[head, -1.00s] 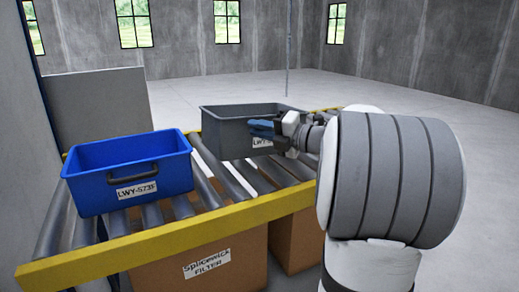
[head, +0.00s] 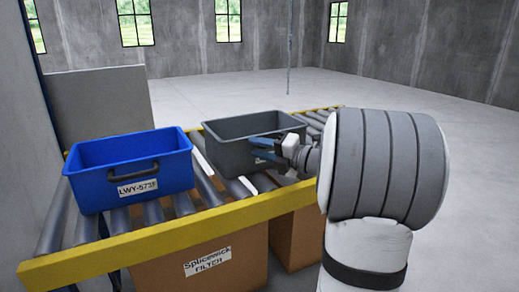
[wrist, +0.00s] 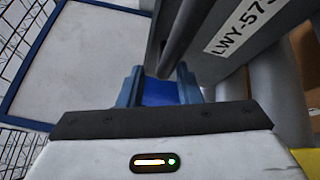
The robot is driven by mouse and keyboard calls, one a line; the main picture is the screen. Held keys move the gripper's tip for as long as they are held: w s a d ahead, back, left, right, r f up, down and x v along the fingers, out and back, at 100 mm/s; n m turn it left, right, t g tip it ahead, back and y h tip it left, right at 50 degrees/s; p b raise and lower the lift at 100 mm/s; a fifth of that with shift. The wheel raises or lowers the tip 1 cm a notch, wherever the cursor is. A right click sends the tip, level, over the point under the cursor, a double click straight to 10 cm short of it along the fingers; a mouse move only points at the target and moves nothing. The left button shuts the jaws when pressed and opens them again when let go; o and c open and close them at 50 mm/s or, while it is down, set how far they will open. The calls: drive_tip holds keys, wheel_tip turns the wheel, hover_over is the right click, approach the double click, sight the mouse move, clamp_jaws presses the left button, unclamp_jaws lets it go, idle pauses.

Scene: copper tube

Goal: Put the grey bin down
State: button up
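The grey bin (head: 228,155) sits level on the conveyor rollers, to the right of the blue bin (head: 90,180). Its front wall and white label fill the upper right of the wrist view (wrist: 210,70). My gripper (head: 266,149) is at the bin's front side, its two blue fingers spread apart. In the wrist view the fingers (wrist: 160,85) stand apart, with the bin's dark handle (wrist: 187,38) reaching down between their tips. I cannot tell whether a finger touches the handle. The gripper hides part of the bin's front and label in the head view.
The roller conveyor (head: 190,226) has a yellow front rail. Cardboard boxes stand below it, one labelled (head: 205,262). A grey panel (head: 98,108) rises behind the blue bin. Some rollers are bare between the bins and at the far right end.

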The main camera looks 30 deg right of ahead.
drive_tip(key=shift+o, duration=0.5)
drive_tip(key=shift+s, duration=0.1)
drive_tip(key=b+v, duration=0.1)
drive_tip(key=v, duration=1.1)
drive_tip(key=s+a+f+n+g, duration=0.2)
drive_tip(key=a+f+n+g, duration=0.1)
drive_tip(key=a+n, duration=0.3)
drive_tip(key=s+a+f+n+g+h, duration=0.1)
drive_tip(key=s+a+f+n+g, duration=0.1)
drive_tip(key=a+f+n+g, duration=0.4)
drive_tip(key=s+a+f+n+g, duration=0.1)
drive_tip(key=a+n, duration=0.4)
drive_tip(key=a, duration=0.2)
drive_tip(key=s+a+f+n+g+h, duration=0.1)
drive_tip(key=s+f+n+h, duration=0.2)
drive_tip(key=n, duration=1)
drive_tip(key=s+a+f+n+h, duration=0.2)
drive_tip(key=s+f+n+h, duration=0.2)
drive_tip(key=n, duration=0.9)
drive_tip(key=s+h, duration=0.2)
drive_tip(key=s, duration=0.1)
drive_tip(key=shift+a+g, duration=0.3)
drive_tip(key=shift+g, duration=0.1)
